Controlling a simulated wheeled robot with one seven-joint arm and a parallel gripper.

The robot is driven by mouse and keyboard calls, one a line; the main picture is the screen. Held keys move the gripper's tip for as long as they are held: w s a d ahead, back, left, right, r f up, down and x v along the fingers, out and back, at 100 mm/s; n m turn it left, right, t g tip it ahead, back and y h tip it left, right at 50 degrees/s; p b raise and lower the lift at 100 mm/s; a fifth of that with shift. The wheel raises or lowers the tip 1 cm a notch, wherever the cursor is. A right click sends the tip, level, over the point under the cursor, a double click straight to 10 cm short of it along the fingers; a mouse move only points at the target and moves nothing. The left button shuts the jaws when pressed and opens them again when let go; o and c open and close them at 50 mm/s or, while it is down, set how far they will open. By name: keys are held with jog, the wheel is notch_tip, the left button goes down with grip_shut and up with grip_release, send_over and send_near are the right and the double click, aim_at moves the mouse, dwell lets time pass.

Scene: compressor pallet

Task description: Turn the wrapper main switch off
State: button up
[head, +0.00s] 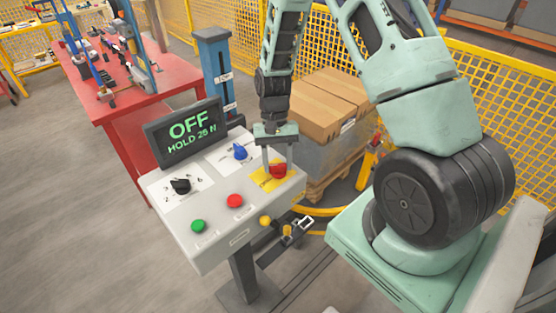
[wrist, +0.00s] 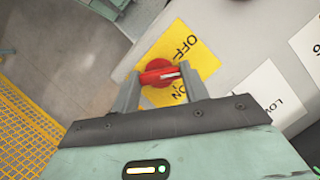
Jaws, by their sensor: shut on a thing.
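The wrapper main switch is a red rotary knob (head: 278,171) on a yellow plate (head: 264,182) at the right of the grey control panel (head: 215,225). In the wrist view the red knob (wrist: 158,72) sits on the yellow plate (wrist: 196,52), marked OFF and ON. My gripper (head: 278,165) points down over the panel with its fingers on either side of the knob. In the wrist view my gripper (wrist: 158,78) is shut on the knob. The display (head: 188,131) reads "OFF" and "HOLD 25 N".
The panel also carries a black knob (head: 181,186), a blue knob (head: 240,151), a red button (head: 235,201) and a green button (head: 198,226). Cartons (head: 335,105) stand on a pallet behind. A red workbench (head: 98,108) is at left. Yellow fencing (head: 500,95) stands at right.

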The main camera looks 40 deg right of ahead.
jog(key=n+h, duration=0.1)
jog(key=n, duration=0.2)
jog(key=n+h, duration=0.1)
jog(key=n, duration=0.3)
jog(key=shift+a+h, duration=0.2)
jog(key=shift+h, duration=0.1)
dwell(0.4)
jog(key=o, duration=1)
jog(key=shift+r, duration=0.1)
jog(key=b+v, duration=0.1)
jog(key=v, duration=0.4)
jog(key=b+v, duration=0.1)
jog(key=v, duration=0.5)
jog(key=b+v, duration=0.2)
jog(key=v, duration=0.4)
jog(key=shift+w, duration=0.45)
